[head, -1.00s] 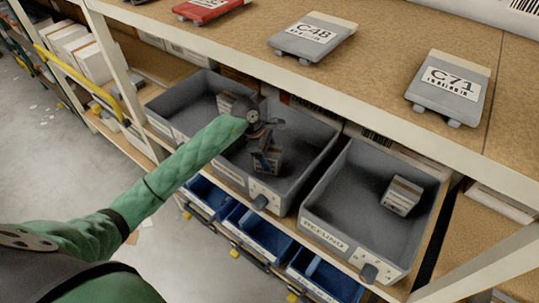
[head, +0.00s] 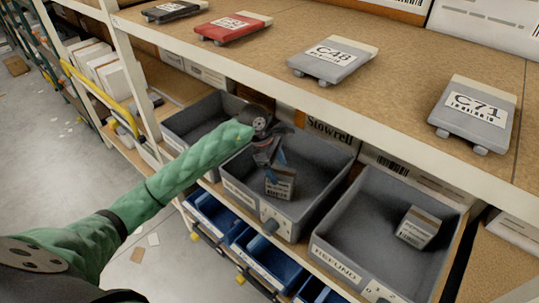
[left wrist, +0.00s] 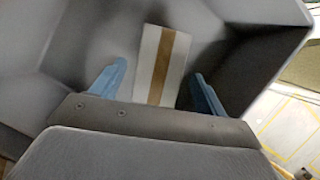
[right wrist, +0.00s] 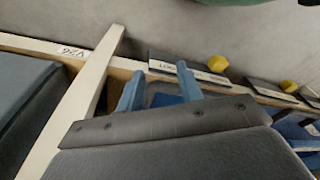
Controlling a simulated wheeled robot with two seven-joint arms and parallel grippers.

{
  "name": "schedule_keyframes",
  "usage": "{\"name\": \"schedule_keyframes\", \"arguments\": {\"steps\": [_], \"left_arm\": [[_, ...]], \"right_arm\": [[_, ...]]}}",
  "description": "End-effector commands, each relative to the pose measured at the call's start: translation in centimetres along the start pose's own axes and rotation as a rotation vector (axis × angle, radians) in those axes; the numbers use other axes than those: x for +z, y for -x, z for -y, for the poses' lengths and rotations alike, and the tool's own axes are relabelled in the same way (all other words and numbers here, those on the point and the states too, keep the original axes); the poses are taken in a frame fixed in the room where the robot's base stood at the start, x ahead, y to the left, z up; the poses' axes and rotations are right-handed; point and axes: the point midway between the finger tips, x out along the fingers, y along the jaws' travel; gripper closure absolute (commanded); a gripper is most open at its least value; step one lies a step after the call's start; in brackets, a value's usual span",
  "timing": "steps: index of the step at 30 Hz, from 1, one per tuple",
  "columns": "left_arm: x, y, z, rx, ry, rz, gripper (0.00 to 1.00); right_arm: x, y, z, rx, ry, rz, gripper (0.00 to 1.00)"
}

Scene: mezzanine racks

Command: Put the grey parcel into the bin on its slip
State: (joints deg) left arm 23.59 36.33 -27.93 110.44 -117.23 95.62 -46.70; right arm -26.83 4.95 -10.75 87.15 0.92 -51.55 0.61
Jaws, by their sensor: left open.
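A small grey-white parcel (head: 280,183) with a label sits in the middle grey bin (head: 318,203). In the left wrist view the parcel (left wrist: 145,65) shows a brown tape stripe. My left gripper (head: 271,163) is open just above this parcel, its fingers apart with the parcel in view between them. The slip the task speaks of cannot be picked out. A similar parcel (head: 418,228) sits in the right-hand grey bin (head: 337,262), marked REFUND. My right gripper (right wrist: 160,85) shows apart fingers and nothing between them, above blue bins.
A third grey bin (head: 172,140) stands left of the middle one. Blue bins (head: 270,262) hang lower. The shelf (head: 400,110) above carries grey carriers marked C48 (head: 333,60) and C71 (head: 474,112), and a red one (head: 233,27). Its front edge overhangs the bins.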

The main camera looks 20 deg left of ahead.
Motion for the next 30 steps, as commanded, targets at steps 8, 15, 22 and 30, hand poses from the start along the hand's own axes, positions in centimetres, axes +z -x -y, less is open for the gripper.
{"name": "schedule_keyframes", "arguments": {"steps": [8, 15, 22, 30], "left_arm": [[-0.1, 3.9, -0.1, 0.004, -0.002, -0.001, 0.26], [0.0, 6.1, -0.1, 0.002, 0.0, -0.001, 0.26], [0.0, 6.8, 0.0, 0.0, -0.001, 0.0, 0.26], [0.0, 6.8, 0.0, 0.0, 0.0, 0.0, 0.26]], "right_arm": [[-1.1, 3.9, 0.9, -0.015, -0.008, 0.02, 0.64], [-2.8, 6.9, 1.4, -0.021, -0.009, 0.02, 0.64], [-3.3, 8.1, 1.5, -0.023, -0.009, 0.02, 0.64], [-3.3, 8.1, 1.5, -0.023, -0.009, 0.02, 0.64]]}}
